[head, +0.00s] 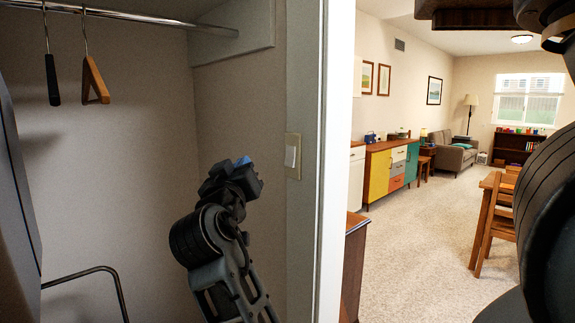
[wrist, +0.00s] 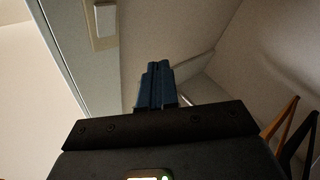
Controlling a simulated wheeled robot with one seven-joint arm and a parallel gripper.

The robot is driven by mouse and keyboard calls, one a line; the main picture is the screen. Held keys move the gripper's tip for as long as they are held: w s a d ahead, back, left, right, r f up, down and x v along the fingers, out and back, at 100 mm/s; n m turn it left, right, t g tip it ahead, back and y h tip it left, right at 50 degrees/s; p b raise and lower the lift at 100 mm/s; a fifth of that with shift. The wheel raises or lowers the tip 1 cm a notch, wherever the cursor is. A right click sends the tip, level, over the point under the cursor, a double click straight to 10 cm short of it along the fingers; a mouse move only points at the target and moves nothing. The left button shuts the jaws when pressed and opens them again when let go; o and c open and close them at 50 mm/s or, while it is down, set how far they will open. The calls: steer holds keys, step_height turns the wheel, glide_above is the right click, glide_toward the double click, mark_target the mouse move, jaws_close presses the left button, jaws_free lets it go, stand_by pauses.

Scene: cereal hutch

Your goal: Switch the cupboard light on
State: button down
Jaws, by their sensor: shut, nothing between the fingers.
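The light switch is a white rocker on a beige plate (head: 293,156) on the narrow wall face beside the cupboard opening, in the middle of the head view. It also shows at the top left of the wrist view (wrist: 104,19). My gripper (head: 243,162) is just left of the switch in the head view, with a visible gap. In the wrist view its blue fingers (wrist: 157,72) are together, with nothing between them, and point up past the right side of the switch. No contact with the switch is visible. The rocker's exact tilt is hard to tell.
Two hangers (head: 94,82) hang from a metal rail (head: 140,18) at upper left. A bent metal bar (head: 95,272) is at lower left. The white door frame edge (head: 335,150) stands right of the switch, with an open furnished room beyond.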

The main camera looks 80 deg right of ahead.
steer(key=shift+d, duration=0.1)
steer(key=s+d+f+p, duration=0.1)
steer(key=s+d, duration=0.3)
steer(key=d, duration=0.3)
steer(key=shift+s+p, duration=0.25)
steer(key=shift+p, duration=0.05)
steer(key=shift+s+d, duration=0.1)
steer(key=shift+d, duration=0.1)
stand_by(1.9)
steer(key=shift+s+d, duration=0.1)
steer(key=shift+d, duration=0.15)
steer(key=shift+s+d+f, duration=0.1)
steer(key=shift+s+d, duration=0.1)
steer(key=shift+d, duration=0.1)
stand_by(0.6)
steer(key=shift+a, duration=0.1)
steer(key=shift+w+a+b, duration=0.3)
steer(key=shift+w+a, duration=0.1)
steer(key=shift+a, duration=0.15)
steer(key=shift+a, duration=0.1)
steer(key=shift+w+a+r+b, duration=0.2)
steer(key=shift+w+a, duration=0.25)
steer(key=shift+a, duration=0.25)
steer(key=shift+w+a+r+b, duration=0.1)
steer(key=shift+w+a+b, duration=0.25)
steer(key=shift+a, duration=0.3)
steer(key=shift+w+a+r+b, duration=0.1)
steer(key=shift+w+a, duration=0.4)
steer(key=shift+a, duration=0.2)
